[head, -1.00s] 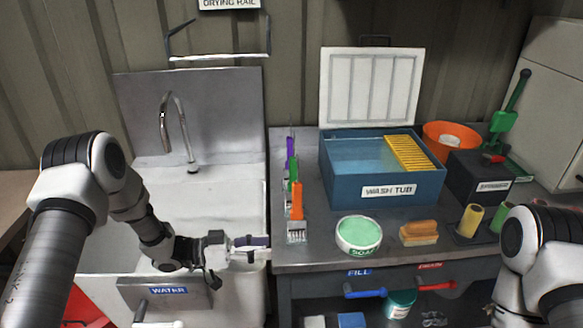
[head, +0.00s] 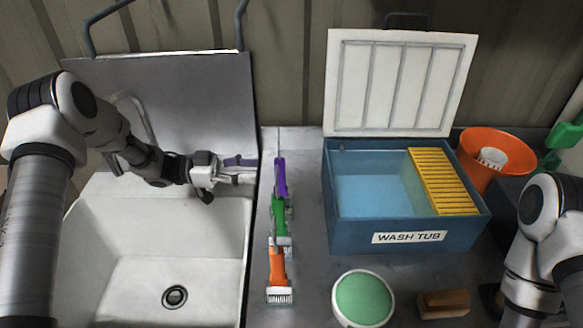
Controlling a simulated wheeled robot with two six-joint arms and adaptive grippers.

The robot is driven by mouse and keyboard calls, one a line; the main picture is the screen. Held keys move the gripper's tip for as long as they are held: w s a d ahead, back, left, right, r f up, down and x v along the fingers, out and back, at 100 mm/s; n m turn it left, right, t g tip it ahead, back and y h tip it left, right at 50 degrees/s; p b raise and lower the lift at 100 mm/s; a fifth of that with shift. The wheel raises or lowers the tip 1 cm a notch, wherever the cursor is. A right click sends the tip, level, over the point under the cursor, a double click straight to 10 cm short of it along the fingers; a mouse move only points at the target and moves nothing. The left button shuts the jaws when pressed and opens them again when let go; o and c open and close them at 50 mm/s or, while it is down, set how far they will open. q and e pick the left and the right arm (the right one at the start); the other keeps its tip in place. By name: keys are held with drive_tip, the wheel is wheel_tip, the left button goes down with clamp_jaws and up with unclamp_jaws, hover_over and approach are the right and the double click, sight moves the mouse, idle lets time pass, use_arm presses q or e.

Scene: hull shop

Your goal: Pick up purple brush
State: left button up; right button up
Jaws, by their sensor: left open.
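The purple brush (head: 280,178) stands at the far end of a row of brushes on the grey counter, just right of the sink. Its handle points up and its lower part is partly hidden behind the green brush (head: 280,218). The orange brush (head: 277,268) is nearest in the row, with pale bristles at its bottom. My left gripper (head: 248,170) is over the sink's right side, just left of the purple brush. Its fingers point right towards the handle; it is open and empty, with a small gap to the brush. My right gripper is out of view.
The white sink (head: 150,260) lies below my left arm. A blue wash tub (head: 345,238) with its white lid raised stands right of the brushes.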

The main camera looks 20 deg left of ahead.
sight(281, 170)
use_arm(q)
drive_tip(key=p+x, duration=0.1)
drive_tip(key=x, duration=0.1)
drive_tip(key=p+x, duration=0.1)
drive_tip(key=x, duration=0.2)
drive_tip(key=p+x, duration=0.1)
drive_tip(key=x, duration=0.1)
drive_tip(key=shift+s+d+r+p, duration=0.25)
drive_tip(key=shift+d+r+p, duration=0.1)
drive_tip(key=shift+d, duration=0.1)
drive_tip(key=shift+w+f, duration=0.15)
drive_tip(key=shift+s+r, duration=0.2)
drive_tip(key=shift+s, duration=0.2)
clamp_jaws()
drive_tip(key=shift+w, duration=0.1)
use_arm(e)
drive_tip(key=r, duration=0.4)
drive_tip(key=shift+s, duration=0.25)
